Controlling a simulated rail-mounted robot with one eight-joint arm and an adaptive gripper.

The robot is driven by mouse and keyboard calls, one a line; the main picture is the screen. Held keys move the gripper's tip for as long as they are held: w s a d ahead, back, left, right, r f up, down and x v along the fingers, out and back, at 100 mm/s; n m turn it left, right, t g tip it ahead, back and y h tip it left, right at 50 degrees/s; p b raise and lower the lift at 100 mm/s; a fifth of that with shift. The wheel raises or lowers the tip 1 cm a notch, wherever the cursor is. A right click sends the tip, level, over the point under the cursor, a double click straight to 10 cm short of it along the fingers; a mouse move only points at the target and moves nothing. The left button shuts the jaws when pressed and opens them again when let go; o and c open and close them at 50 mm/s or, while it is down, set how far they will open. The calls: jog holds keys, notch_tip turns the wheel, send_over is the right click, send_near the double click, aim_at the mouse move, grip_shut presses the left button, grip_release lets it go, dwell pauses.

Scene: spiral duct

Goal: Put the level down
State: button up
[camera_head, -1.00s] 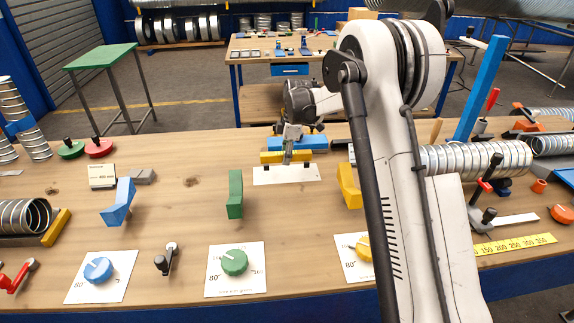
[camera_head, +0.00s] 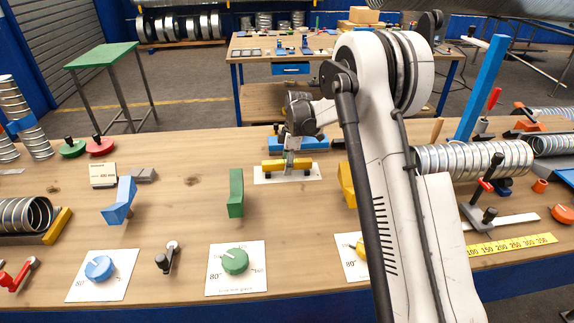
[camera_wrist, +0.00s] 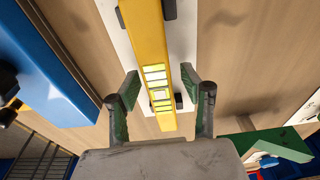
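The level is a yellow bar (camera_head: 272,165) with bright vial windows. In the head view it lies over a white plate (camera_head: 262,179) on the workbench, on small dark supports. In the wrist view the level (camera_wrist: 150,40) runs lengthwise between the fingers of my gripper (camera_wrist: 160,92), with a visible gap to the green pad on each side. The exact contact under the level is partly hidden.
A blue block (camera_head: 316,143) lies just behind the level. A green angled block (camera_head: 236,193) and a blue one (camera_head: 118,201) stand to the left, and a yellow one (camera_head: 346,186) to the right. Dial cards line the front. The bench between is mostly clear.

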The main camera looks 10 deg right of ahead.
jog(key=shift+r, duration=0.1)
notch_tip(320, 180, up, 12)
jog(key=d, duration=0.2)
jog(key=s+a+r+m+t, duration=0.15)
jog(key=s+r+m, duration=0.25)
jog(key=s+r, duration=0.6)
jog(key=s+r+m+t+h, duration=0.15)
jog(key=s+m, duration=0.25)
jog(key=s, duration=0.8)
jog(key=s+r+m+t, duration=0.2)
jog(key=s+r+m, duration=0.15)
jog(key=s, duration=0.75)
jog(key=s+f+m+t, duration=0.2)
jog(key=s+f+m, duration=0.3)
jog(key=s, duration=0.5)
jog(key=shift+s+a+f+b, duration=0.3)
jog(key=shift+s+f, duration=0.1)
jog(key=shift+f, duration=0.2)
